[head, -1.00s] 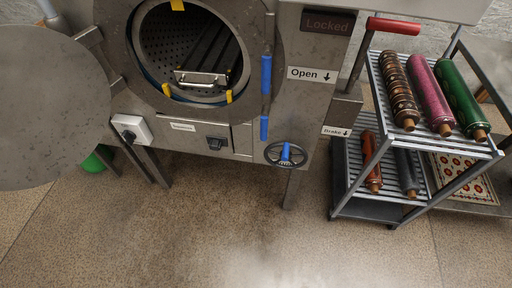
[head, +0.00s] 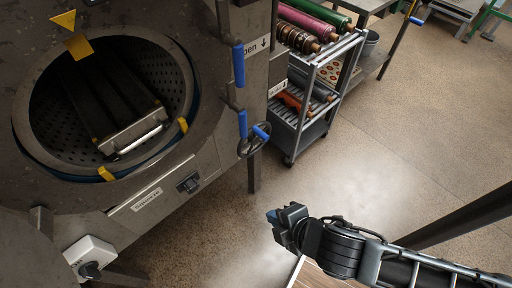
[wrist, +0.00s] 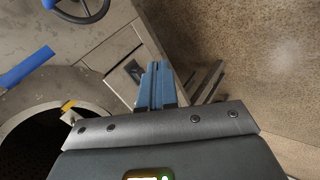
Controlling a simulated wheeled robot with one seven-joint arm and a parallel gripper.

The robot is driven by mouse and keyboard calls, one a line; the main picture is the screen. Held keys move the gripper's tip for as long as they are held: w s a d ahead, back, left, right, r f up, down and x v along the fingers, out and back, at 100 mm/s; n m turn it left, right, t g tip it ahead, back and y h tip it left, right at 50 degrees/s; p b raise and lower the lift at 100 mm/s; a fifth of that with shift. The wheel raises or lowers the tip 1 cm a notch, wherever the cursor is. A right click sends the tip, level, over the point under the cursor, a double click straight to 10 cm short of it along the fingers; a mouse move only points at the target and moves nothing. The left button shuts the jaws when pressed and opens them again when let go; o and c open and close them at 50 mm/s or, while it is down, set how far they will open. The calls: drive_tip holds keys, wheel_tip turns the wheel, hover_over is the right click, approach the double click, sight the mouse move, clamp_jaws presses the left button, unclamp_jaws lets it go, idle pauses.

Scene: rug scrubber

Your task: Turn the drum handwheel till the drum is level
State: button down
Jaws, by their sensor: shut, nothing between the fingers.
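The drum (head: 60,125) is a dark perforated bowl in a round opening of the grey machine, at the left of the head view. A rack with a pale metal bar (head: 135,135) sits in it and looks slanted; I cannot tell the drum's true tilt. The handwheel (head: 247,148) is a dark spoked wheel with a blue knob (head: 262,131), low on the machine's right front. It shows partly at the top left of the wrist view (wrist: 93,14). My gripper (head: 273,216), with blue fingers (wrist: 157,70), is shut and empty, out in front of the machine, apart from the handwheel.
Blue-gripped levers (head: 239,65) stand just above the handwheel. A black switch (head: 188,183) and a white box with a knob (head: 90,257) are on the machine's front. A cart with rolled rugs (head: 318,75) stands to the right. The floor (head: 400,120) is clear at right.

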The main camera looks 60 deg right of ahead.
drive_tip(key=w+d+f+n+g+h, duration=0.2)
drive_tip(key=w+f+n+h, duration=0.1)
drive_tip(key=w+f, duration=0.15)
drive_tip(key=n+g+h+b, duration=0.3)
drive_tip(key=g+h+b, duration=0.1)
drive_tip(key=g+h, duration=0.3)
approach(265, 141)
drive_tip(key=shift+b+x, duration=0.5)
drive_tip(key=shift+x, duration=2.85)
drive_tip(key=shift+w+f, duration=0.1)
